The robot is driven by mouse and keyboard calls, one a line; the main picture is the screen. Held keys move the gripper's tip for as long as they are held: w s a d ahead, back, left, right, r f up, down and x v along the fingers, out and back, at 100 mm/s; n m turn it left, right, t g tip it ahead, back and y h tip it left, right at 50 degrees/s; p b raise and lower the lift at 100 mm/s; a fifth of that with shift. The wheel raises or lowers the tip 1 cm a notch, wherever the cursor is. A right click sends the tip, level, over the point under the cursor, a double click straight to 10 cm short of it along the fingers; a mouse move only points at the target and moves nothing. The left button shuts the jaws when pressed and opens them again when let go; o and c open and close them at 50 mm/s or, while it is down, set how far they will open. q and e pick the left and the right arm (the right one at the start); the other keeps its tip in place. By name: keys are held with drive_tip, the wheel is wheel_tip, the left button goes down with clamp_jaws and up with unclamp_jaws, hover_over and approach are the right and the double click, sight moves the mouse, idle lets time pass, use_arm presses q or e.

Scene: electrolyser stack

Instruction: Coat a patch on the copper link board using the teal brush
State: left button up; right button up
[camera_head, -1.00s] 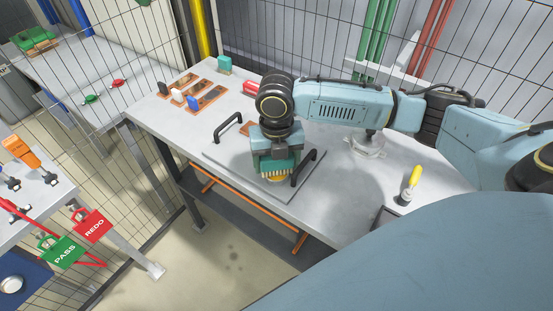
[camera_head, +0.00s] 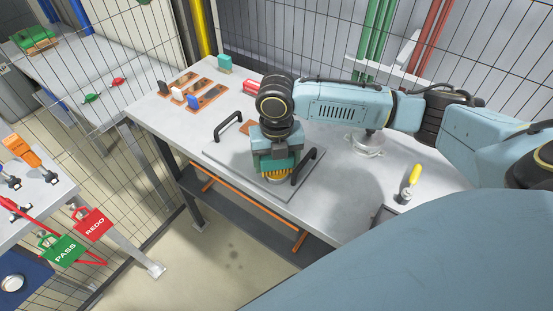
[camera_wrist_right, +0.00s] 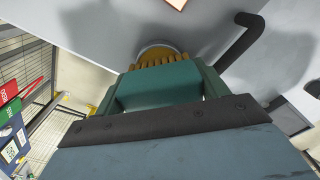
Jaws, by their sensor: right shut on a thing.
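My right gripper (camera_head: 276,160) is shut on a teal brush, whose broad teal block (camera_wrist_right: 160,90) fills the wrist view. Its amber-looking bristles (camera_wrist_right: 158,60) point down at a round grey-rimmed dish (camera_wrist_right: 160,46) on a grey plate. Whether the bristles touch the dish's contents I cannot tell. In the head view the gripper hides most of the brush and dish. Copper-coloured boards (camera_head: 209,97) lie at the table's far left. A small copper-coloured piece (camera_head: 246,127) shows behind the gripper. My left gripper is out of view.
The grey plate (camera_head: 225,158) has two black handles (camera_head: 304,166), one close beside the gripper. A teal block (camera_head: 225,62) and small coloured blocks stand at the back left. A yellow-handled tool (camera_head: 411,180) stands at right. The table's left front is clear.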

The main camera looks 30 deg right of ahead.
drive_tip(key=shift+s+f+p, duration=0.1)
drive_tip(key=shift+p, duration=0.35)
idle(1.4)
wheel_tip(320, 180, up, 7)
drive_tip(key=p, duration=0.8)
idle(0.8)
